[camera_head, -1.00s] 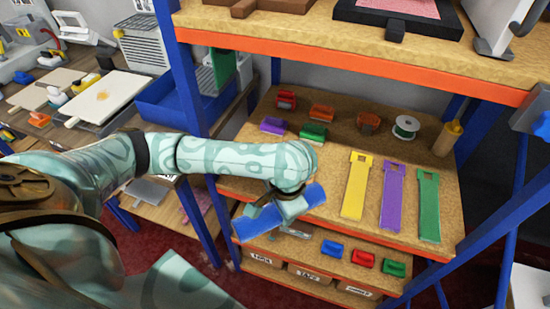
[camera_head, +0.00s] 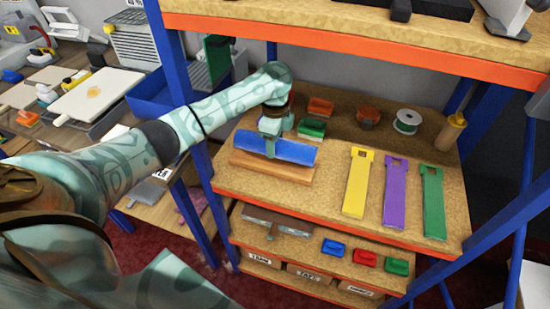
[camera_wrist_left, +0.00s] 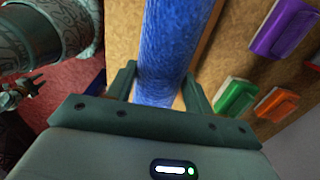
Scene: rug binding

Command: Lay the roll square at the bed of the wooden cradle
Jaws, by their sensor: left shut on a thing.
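The blue roll (camera_head: 292,152) lies across the wooden cradle (camera_head: 270,171) on the middle shelf, at its left part. In the head view its length runs nearly parallel to the cradle's front edge. I cannot tell whether the roll touches the bed, which it mostly hides. My left gripper (camera_head: 270,146) comes down from above and is shut on the roll near its middle. In the left wrist view the roll (camera_wrist_left: 170,45) passes between the two fingers of my left gripper (camera_wrist_left: 160,88).
Behind the roll sit a green holder (camera_head: 312,128) and an orange one (camera_head: 320,106). Yellow (camera_head: 355,185), purple (camera_head: 396,190) and green (camera_head: 433,200) strips lie to the right. A white spool (camera_head: 407,121) and a bottle (camera_head: 450,132) stand farther back. The upper shelf (camera_head: 350,58) overhangs.

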